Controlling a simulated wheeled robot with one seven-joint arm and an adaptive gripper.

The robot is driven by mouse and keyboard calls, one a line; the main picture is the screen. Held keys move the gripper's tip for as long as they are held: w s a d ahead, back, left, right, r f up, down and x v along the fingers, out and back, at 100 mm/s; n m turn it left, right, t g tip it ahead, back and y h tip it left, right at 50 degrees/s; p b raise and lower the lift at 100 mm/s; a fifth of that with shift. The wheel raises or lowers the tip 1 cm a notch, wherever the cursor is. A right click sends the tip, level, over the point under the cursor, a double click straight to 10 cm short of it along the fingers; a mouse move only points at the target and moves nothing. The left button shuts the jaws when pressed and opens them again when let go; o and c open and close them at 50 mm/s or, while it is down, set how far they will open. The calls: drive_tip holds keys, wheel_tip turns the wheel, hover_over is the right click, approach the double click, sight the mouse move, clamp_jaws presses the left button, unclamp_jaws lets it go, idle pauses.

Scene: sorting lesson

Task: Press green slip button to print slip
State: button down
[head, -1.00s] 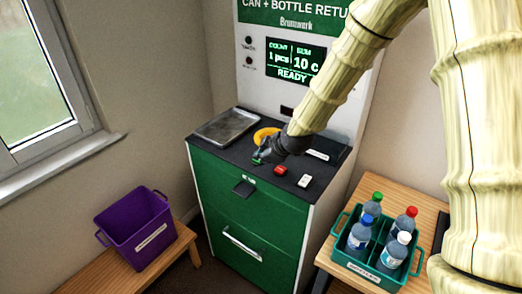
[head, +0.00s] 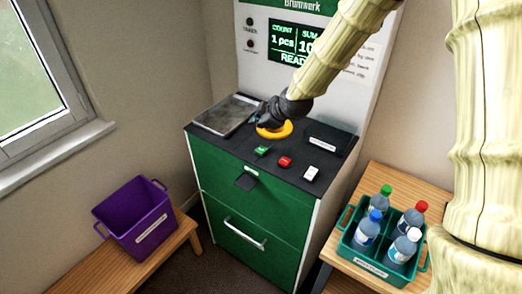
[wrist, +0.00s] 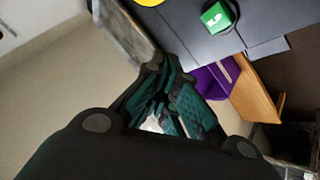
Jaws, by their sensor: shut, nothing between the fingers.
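The green button (head: 262,151) sits on the dark top of the green return machine (head: 240,210), left of a red button (head: 285,161) and a white button (head: 311,173). In the wrist view the green button (wrist: 216,17) is at the top, clear of the fingers. My gripper (head: 262,118) is shut and empty, behind the green button, near the yellow ring (head: 276,131) and apart from the button. It also shows in the wrist view (wrist: 165,68). The display (head: 296,45) shows 1 pcs and part of READY; my arm covers some of it. No slip is visible.
A metal tray (head: 226,115) lies at the machine top's back left. A purple bin (head: 135,222) stands on a bench at the left. A teal crate (head: 372,262) with several bottles stands on a wooden table at the right.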

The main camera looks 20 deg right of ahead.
sight(259, 151)
drive_tip(key=shift+f+b, duration=2.3)
drive_tip(key=shift+f, duration=1.8)
drive_tip(key=shift+f, duration=0.1)
drive_tip(key=shift+a+f, duration=0.1)
drive_tip(key=shift+f, duration=0.2)
drive_tip(key=shift+s+f+b, duration=0.1)
drive_tip(key=shift+f+b, duration=0.4)
drive_tip(key=shift+b, duration=0.1)
drive_tip(key=shift+r, duration=0.1)
drive_tip(key=shift+r+p, duration=0.6)
drive_tip(key=shift+r, duration=0.25)
drive_tip(key=shift+r+p, duration=1.5)
drive_tip(key=shift+r, duration=1)
